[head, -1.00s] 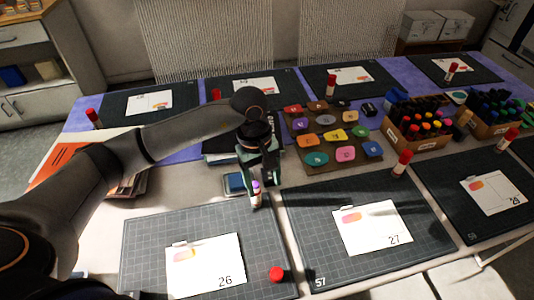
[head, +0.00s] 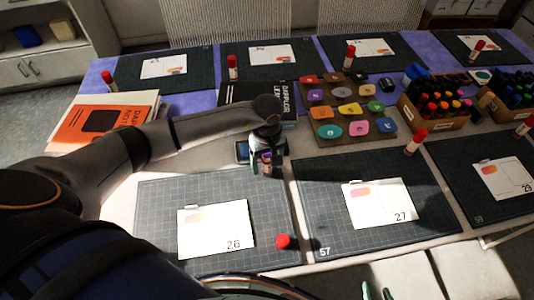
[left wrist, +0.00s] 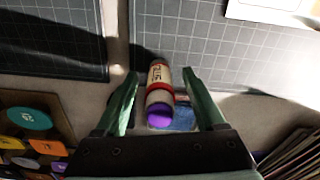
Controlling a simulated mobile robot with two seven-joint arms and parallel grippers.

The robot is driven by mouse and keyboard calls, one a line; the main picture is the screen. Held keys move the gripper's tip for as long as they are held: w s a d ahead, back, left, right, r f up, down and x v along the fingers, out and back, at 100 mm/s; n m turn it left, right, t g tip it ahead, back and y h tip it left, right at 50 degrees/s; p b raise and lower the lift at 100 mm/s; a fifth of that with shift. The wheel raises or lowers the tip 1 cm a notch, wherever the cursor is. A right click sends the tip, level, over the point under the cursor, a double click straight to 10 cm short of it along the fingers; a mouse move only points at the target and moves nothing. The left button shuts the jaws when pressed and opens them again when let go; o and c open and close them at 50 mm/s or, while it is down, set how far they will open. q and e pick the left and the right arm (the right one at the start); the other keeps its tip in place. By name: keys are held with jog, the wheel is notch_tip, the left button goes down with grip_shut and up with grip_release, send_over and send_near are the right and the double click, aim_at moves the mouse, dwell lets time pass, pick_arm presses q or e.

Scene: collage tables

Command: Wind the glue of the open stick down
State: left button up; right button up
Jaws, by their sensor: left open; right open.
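The open glue stick (head: 266,170) stands at the back edge of mat 26, with its purple glue (left wrist: 159,117) showing above a red collar in the left wrist view. Its label faces the mat side. My left gripper (left wrist: 160,75) is open, with one green finger on each side of the stick and gaps between. In the head view the left gripper (head: 267,160) partly hides the stick. A red cap (head: 284,242) lies on mat 26, right of the card. My right gripper (head: 377,288) shows only its green fingertips at the bottom edge, open and empty.
Card 26 (head: 216,232) lies on its mat (head: 160,205); mat 27 (head: 320,185) is to the right. Behind the stick are a blue pad (head: 242,151) and dark books (head: 235,95). Orange-covered books (head: 75,132) are left. A coloured palette board (head: 325,122) stands right.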

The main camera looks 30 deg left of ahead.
pick_arm(q)
jog(key=shift+f, duration=0.35)
jog(key=shift+c, duration=0.4)
grip_shut()
dwell(0.5)
